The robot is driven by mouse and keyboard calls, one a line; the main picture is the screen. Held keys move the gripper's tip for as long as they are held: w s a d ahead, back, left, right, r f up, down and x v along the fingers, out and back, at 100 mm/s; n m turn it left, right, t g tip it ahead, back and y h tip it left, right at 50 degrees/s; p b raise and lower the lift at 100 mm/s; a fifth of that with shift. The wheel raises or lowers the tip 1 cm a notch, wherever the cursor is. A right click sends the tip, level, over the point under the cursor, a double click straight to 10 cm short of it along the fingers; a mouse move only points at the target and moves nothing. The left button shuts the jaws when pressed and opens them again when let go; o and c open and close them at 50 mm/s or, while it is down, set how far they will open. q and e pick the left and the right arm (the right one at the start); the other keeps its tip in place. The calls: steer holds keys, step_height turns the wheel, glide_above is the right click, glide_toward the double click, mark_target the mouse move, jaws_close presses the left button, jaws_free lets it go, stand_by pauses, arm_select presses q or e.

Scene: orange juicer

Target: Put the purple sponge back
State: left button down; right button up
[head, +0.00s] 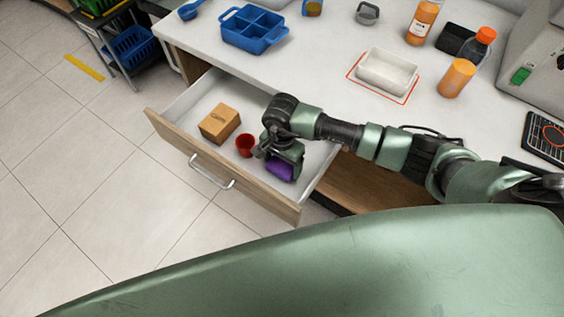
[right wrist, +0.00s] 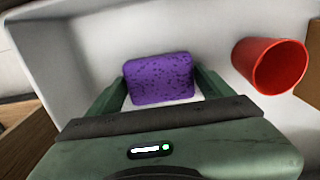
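The purple sponge (head: 280,171) is inside the open drawer (head: 172,122), near its front right part. My right gripper (head: 283,160) reaches down into the drawer over it. In the right wrist view the sponge (right wrist: 160,78) fills the space between the two fingertips, one finger at each side edge, and the gripper looks shut on it. I cannot tell whether the sponge rests on the drawer floor. My left gripper is not in view.
A red cup (head: 245,147) stands close left of my right gripper, with a cardboard box (head: 220,123) beyond it. On the counter are a blue compartment tray (head: 252,30), a white dish (head: 387,72) and orange bottles (head: 456,79). The drawer walls (head: 312,184) are near the gripper.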

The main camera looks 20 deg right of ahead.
mark_target(282, 165)
steer(key=shift+o, duration=0.9)
steer(key=shift+r, duration=0.2)
step_height(282, 165, up, 12)
